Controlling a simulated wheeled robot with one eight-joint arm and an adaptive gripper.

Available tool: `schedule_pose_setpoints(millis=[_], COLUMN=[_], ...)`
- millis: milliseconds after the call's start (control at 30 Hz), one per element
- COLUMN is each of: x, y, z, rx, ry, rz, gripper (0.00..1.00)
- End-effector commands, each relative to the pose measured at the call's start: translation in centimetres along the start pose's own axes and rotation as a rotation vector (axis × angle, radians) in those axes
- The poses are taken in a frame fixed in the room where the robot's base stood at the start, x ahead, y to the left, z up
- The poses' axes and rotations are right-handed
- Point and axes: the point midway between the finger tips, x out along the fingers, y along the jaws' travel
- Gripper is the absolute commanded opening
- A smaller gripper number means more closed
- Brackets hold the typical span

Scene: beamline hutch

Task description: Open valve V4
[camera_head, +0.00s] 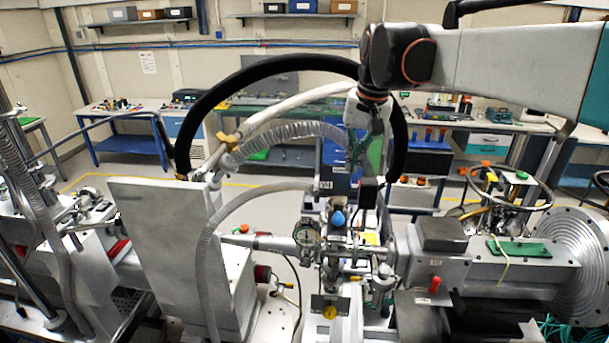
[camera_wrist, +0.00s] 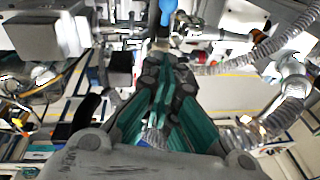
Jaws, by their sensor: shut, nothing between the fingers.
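No label reading V4 is legible, so I cannot tell which part is valve V4. A blue knob (camera_head: 338,219) stands on top of the beamline assembly in the middle of the head view. It also shows at the top edge of the wrist view (camera_wrist: 167,7). A yellow knob (camera_head: 330,312) sits lower on a dark plate, and a red handle (camera_head: 434,284) sits to the right. My gripper (camera_head: 356,165) hangs above the assembly, fingers pointing down. In the wrist view its fingers (camera_wrist: 164,62) are together and empty, short of the blue knob and apparently apart from it.
A thick black hose (camera_head: 270,68) and a ribbed hose (camera_head: 290,130) arch around my gripper. A grey upright panel (camera_head: 160,250) stands left. A large flanged chamber (camera_head: 570,255) stands right. A small black box (camera_head: 368,193) is close beside my fingers. Workbenches line the back wall.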

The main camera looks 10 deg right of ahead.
Motion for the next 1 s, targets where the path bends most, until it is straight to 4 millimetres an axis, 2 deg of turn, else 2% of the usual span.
schedule_pose_setpoints(millis=[300,400,700,1000], x=[6.0,6.9,8.6,8.7], y=[-0.1,-0.1,0.0,0.0], z=[0.0,1.2,2.8,2.8], rx=[-0.001,-0.001,-0.001,0.0], ry=[0.0,0.0,0.001,0.001], rz=[0.0,0.0,0.0,0.0], gripper=[0.0,0.0,0.0,0.0])
